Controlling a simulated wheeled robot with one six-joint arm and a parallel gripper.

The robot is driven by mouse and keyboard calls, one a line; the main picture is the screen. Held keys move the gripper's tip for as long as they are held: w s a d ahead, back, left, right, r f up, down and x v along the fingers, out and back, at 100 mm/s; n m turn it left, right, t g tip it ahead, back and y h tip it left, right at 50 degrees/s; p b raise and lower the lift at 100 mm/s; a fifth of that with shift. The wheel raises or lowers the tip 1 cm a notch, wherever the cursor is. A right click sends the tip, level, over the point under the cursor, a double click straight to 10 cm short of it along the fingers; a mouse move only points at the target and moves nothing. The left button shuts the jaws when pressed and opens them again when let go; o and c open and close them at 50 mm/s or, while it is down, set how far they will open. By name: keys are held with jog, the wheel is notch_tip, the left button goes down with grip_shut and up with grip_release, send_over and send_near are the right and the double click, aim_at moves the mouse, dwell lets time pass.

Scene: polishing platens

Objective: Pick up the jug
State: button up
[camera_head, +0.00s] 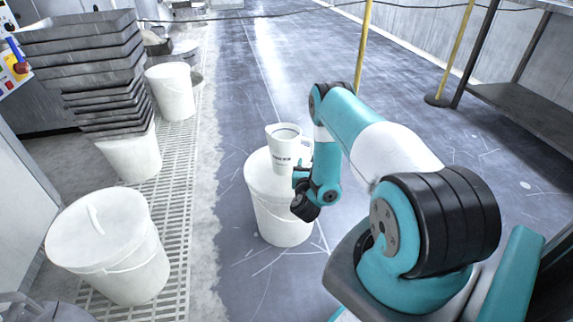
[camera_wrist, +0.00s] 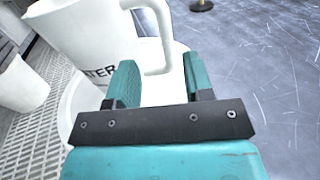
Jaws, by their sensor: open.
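The white jug (camera_head: 283,150) with dark lettering stands upright on the lid of a white bucket (camera_head: 281,220) in the head view. In the wrist view the jug (camera_wrist: 85,38) fills the upper left, with its handle (camera_wrist: 160,50) on the right side. My gripper (camera_wrist: 160,80) is open, with the handle's lower part ahead of and between its two teal fingers. I cannot tell whether either finger touches the jug. In the head view my gripper (camera_head: 303,178) is beside the jug at its lower right, and its fingers are mostly hidden by the wrist.
A lidded white bucket (camera_head: 110,245) stands at the lower left. A stack of dark trays (camera_head: 90,75) rests on another bucket (camera_head: 133,158). A yellow post (camera_head: 363,45) stands behind my arm, and a metal table (camera_head: 525,110) is at the right.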

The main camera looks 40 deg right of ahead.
aim_at(311, 154)
jog(key=shift+d+f+b, duration=0.15)
jog(key=shift+f+b, duration=0.15)
jog(key=shift+b, duration=0.75)
jog(key=b+x, duration=0.2)
jog(key=x, duration=0.4)
jog(key=shift+d, duration=0.45)
jog(key=shift+w+d+r+b, duration=0.1)
jog(key=shift+w+d+b, duration=0.2)
jog(key=shift+w+b, duration=0.05)
grip_shut()
jog(key=shift+r, duration=0.1)
